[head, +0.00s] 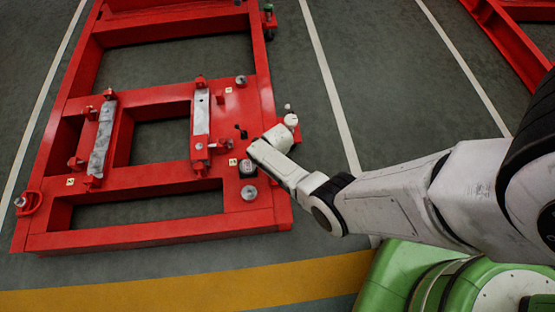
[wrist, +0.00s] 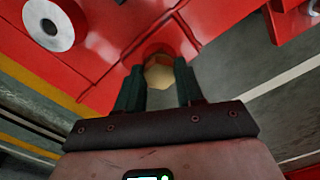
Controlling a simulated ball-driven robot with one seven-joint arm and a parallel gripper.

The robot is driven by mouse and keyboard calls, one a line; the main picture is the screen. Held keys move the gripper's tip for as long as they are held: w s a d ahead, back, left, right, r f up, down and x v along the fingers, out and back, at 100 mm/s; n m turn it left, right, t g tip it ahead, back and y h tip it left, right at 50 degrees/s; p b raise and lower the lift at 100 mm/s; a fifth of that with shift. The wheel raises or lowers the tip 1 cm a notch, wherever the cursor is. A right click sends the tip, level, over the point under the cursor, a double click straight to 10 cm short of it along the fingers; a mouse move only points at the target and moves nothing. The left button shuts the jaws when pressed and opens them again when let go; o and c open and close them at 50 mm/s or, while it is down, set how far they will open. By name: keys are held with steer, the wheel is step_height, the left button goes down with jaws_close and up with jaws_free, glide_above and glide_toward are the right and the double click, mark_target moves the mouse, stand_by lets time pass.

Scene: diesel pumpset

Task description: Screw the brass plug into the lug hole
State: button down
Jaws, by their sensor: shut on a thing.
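The brass plug (wrist: 159,74) shows in the wrist view as a tan, hex-shaped head between my fingertips. My gripper (wrist: 160,82) is shut on it, with one dark finger on each side. A red lug (wrist: 166,42) at the frame's edge is right behind the plug. The lug hole is hidden, so I cannot tell how far the plug sits in it. In the head view my white arm reaches to the right edge of the red frame (head: 265,205); the plug and fingertips cannot be made out there.
The red frame carries two grey bars, a left bar (head: 102,138) and a right bar (head: 201,112), and several round metal mounts. A silver disc (wrist: 53,24) lies near my gripper in the wrist view. Grey floor (head: 330,50) is clear right of the frame. Another red frame (head: 510,40) stands far right.

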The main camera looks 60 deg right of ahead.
steer(key=shift+s+f, duration=0.15)
steer(key=shift+s, duration=0.4)
steer(key=m, duration=0.4)
steer(key=shift+m, duration=0.4)
steer(key=shift+w+d+m+p, duration=0.15)
steer(key=shift+w+m+p, duration=0.05)
steer(key=shift+m+p, duration=0.15)
steer(key=shift+a+m, duration=0.25)
steer(key=shift+d+m, duration=0.25)
steer(key=shift+m, duration=0.05)
